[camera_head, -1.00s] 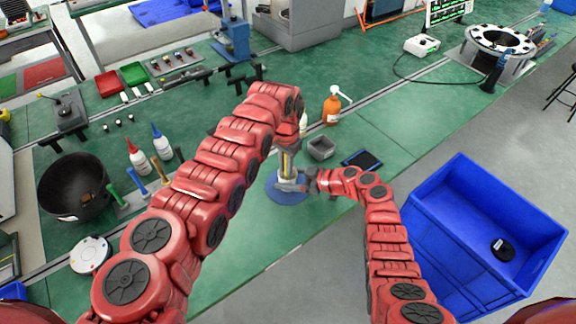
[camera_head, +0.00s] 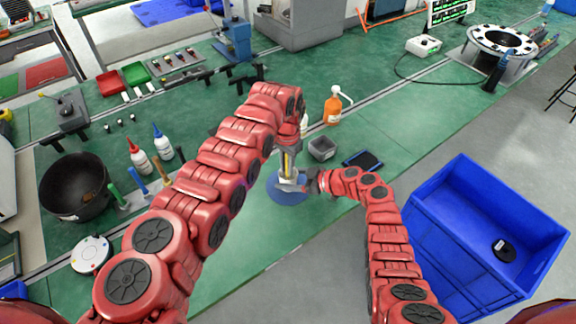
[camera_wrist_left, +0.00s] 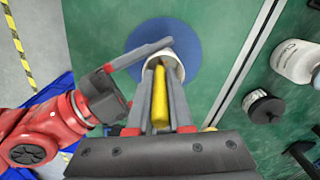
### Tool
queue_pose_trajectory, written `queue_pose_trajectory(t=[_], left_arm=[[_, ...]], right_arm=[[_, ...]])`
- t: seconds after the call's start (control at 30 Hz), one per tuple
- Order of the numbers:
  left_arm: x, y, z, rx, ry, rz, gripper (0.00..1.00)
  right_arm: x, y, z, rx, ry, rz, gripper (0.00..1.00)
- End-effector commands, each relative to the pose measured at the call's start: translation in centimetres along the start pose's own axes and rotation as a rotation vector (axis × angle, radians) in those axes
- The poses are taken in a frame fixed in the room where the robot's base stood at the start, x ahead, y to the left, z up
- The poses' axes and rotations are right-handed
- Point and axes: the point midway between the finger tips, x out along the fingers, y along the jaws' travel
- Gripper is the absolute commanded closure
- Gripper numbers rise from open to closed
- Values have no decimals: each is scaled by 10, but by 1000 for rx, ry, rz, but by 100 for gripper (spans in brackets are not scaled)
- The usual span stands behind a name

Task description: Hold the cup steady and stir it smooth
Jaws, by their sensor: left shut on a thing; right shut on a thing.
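A white cup (camera_wrist_left: 179,68) stands on a round blue mat (camera_head: 272,190) on the green bench. My left gripper (camera_head: 288,158) is above the cup, pointing down, shut on a yellow-handled stirring tool (camera_wrist_left: 160,98). The tool's lower end reaches into the cup, and its tip is hidden. My right gripper (camera_head: 300,184) comes in from the right, low at the cup, and is shut on it. In the left wrist view its grey fingers (camera_wrist_left: 140,54) cross at the cup's rim. The cup's contents cannot be made out.
A black bowl (camera_head: 72,188) and glue bottles (camera_head: 138,155) are at the left. A blue crate (camera_head: 480,225) is on the right.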

Motion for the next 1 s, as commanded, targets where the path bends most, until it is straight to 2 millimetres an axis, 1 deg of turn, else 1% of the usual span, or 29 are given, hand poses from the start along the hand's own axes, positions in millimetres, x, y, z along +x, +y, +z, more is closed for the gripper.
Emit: queue_pose_trajectory(t=[0.07, 0.33, 0.57, 0.7, 0.87, 1.0], left_arm=[[0, -1, 0, 0, 0, 0, 100], [0, 9, -5, 0, 0, 0, 100], [0, -2, 1, -1, 0, 0, 100], [0, 2, -1, 1, 0, 0, 100], [0, -2, 1, 0, 0, 0, 100], [0, 3, -2, 0, 0, 0, 100]], right_arm=[[0, 0, 0, 0, 0, 0, 84], [0, 0, 0, 0, 0, 0, 84], [0, 0, 0, 0, 0, 0, 84], [0, 0, 0, 0, 0, 0, 84], [0, 0, 0, 0, 0, 0, 84], [0, 0, 0, 0, 0, 0, 84]])
